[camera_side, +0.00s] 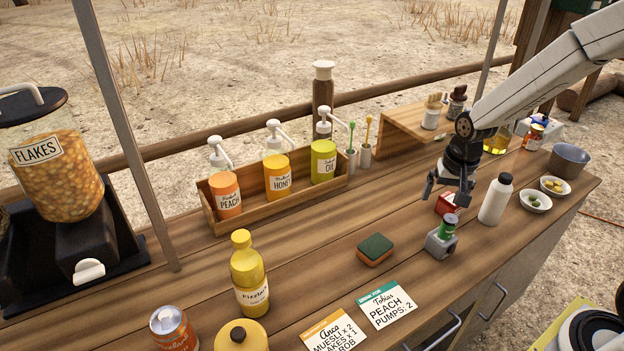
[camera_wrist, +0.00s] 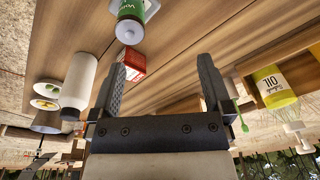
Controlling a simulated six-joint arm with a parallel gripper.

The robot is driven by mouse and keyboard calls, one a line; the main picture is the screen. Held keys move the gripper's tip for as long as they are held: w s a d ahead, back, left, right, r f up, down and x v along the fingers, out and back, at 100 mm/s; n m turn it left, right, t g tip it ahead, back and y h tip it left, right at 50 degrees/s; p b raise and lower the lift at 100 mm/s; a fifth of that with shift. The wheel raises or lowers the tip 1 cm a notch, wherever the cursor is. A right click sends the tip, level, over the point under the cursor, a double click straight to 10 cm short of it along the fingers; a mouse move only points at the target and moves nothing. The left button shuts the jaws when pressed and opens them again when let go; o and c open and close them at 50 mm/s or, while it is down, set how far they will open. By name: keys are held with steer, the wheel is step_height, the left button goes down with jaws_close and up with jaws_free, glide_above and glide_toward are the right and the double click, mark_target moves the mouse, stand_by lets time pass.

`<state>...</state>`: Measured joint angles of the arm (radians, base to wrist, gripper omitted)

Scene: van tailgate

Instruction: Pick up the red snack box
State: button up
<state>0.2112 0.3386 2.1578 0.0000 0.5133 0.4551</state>
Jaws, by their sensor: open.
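The red snack box (camera_side: 448,204) lies on the wooden counter, near its right part in the side view. In the wrist view the red snack box (camera_wrist: 133,65) shows close to the left finger, partly hidden by it. My gripper (camera_side: 446,196) is open and points down just above and beside the box in the side view. In the wrist view my gripper (camera_wrist: 164,66) has its fingers wide apart, with bare counter showing between them. I cannot tell whether a finger touches the box.
A green-topped can in a grey holder (camera_side: 441,240) stands just in front of the box. A white bottle (camera_side: 495,200) stands to its right. A wooden shelf (camera_side: 405,125) is behind. A sponge (camera_side: 375,250) lies to the left, with clear counter around it.

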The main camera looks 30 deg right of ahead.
steer(key=w+d+f+m, duration=0.3)
steer(key=w+d+m, duration=0.15)
steer(key=d, duration=0.25)
steer(key=m+g, duration=0.2)
steer(key=m, duration=0.4)
glide_above(452, 204)
steer(key=w+d, duration=0.2)
steer(key=d, duration=0.1)
step_height(452, 204, down, 4)
steer(key=shift+s+d+r, duration=0.1)
steer(key=shift+r, duration=0.05)
steer(key=shift+f, duration=3.9)
steer(key=shift+c, duration=0.2)
steer(key=c, duration=1.1)
